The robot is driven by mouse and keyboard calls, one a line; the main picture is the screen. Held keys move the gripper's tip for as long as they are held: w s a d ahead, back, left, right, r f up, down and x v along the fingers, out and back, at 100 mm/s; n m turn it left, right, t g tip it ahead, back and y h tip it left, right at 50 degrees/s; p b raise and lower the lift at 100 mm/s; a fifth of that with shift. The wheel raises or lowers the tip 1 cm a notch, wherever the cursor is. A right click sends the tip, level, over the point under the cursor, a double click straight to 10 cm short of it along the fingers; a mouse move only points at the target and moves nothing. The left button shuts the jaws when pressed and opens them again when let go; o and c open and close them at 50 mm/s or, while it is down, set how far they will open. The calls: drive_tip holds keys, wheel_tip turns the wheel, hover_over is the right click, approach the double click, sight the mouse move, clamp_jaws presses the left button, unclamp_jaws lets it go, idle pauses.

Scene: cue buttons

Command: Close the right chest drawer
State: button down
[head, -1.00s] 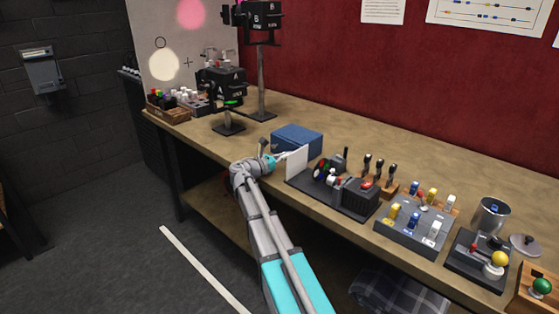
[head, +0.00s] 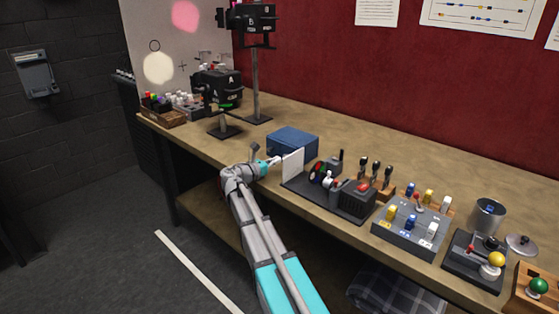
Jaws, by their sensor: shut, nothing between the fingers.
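A small blue box (head: 292,143), which may be the chest, stands on the workbench left of centre. I cannot make out a drawer front or handle on it. My gripper (head: 276,160) is at the bench's front edge, just in front of the blue box and left of an upright white panel (head: 293,164). Its fingers are shut and appear empty. They are small in view, and I cannot tell whether the tips touch the box.
Right of the white panel is a dark device (head: 342,196), then a grey switch panel (head: 410,230) and a joystick box (head: 475,260). Lamp stands (head: 256,85) and a wooden tray (head: 162,116) are at the left. The bench behind the blue box is clear.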

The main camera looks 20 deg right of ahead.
drive_tip(key=v, duration=1.1)
drive_tip(key=shift+a, duration=0.4)
drive_tip(key=shift+s, duration=0.1)
drive_tip(key=s+a+f+m+g+y, duration=0.2)
drive_tip(key=s+f+m+g+y, duration=0.1)
drive_tip(key=s+f+m+y, duration=0.55)
drive_tip(key=s+a+f+m+g+y, duration=0.2)
drive_tip(key=s+f+m+y, duration=0.3)
drive_tip(key=s+f+m, duration=0.5)
drive_tip(key=s+a+r+m+y, duration=0.1)
drive_tip(key=s+a+m+y, duration=0.25)
drive_tip(key=s+a, duration=0.2)
wheel_tip(320, 180, up, 16)
drive_tip(key=p, duration=1.6)
drive_tip(key=shift+s+d+f+g, duration=0.25)
drive_tip(key=shift+s+d+g, duration=0.05)
